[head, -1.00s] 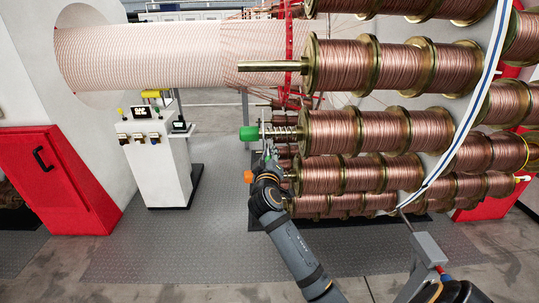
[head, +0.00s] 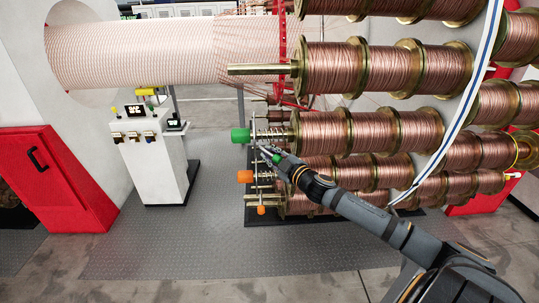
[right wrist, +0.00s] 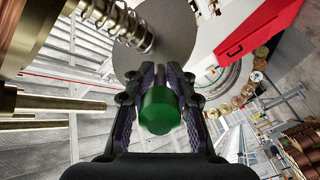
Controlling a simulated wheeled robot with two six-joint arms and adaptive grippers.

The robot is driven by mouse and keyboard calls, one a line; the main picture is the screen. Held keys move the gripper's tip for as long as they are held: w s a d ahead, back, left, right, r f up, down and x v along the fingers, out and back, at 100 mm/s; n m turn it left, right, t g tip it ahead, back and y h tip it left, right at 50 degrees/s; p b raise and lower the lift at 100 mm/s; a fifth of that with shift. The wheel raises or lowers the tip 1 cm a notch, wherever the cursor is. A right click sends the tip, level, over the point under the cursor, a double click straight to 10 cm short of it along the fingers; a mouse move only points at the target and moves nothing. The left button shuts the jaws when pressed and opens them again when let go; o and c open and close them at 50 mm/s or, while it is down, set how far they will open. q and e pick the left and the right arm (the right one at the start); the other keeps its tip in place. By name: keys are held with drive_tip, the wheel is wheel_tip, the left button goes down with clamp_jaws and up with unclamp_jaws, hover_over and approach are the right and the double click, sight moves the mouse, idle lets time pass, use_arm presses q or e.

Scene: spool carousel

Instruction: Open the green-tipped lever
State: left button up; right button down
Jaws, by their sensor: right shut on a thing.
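The green-tipped lever shows its small green tip (head: 276,159) in the head view, beside the end of the spindle with the big green knob (head: 240,135). My right gripper (head: 268,151) is at this lever, its arm reaching in from the lower right. In the right wrist view the green tip (right wrist: 160,110) sits between the two fingers of my right gripper (right wrist: 158,78), which are shut on the lever. The fingers hide part of the lever's shaft. My left gripper is not in view.
Below is a spindle with an orange knob (head: 245,176) and a small orange tip (head: 261,210). Copper spools (head: 350,131) crowd the right side. A bare spindle (head: 260,69) juts out above. A white control console (head: 153,160) stands left, with open floor (head: 200,240) in front.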

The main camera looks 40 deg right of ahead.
drive_tip(key=shift+w+d+n+y+b, duration=0.1)
drive_tip(key=shift+d+n+y+b, duration=0.3)
drive_tip(key=shift+n+y, duration=0.4)
drive_tip(key=c, duration=1.5)
unclamp_jaws()
drive_tip(key=shift+o, duration=0.7)
drive_tip(key=shift+w+f, duration=0.1)
drive_tip(key=shift+w, duration=0.2)
drive_tip(key=shift+s+a, duration=0.1)
drive_tip(key=shift+s, duration=0.05)
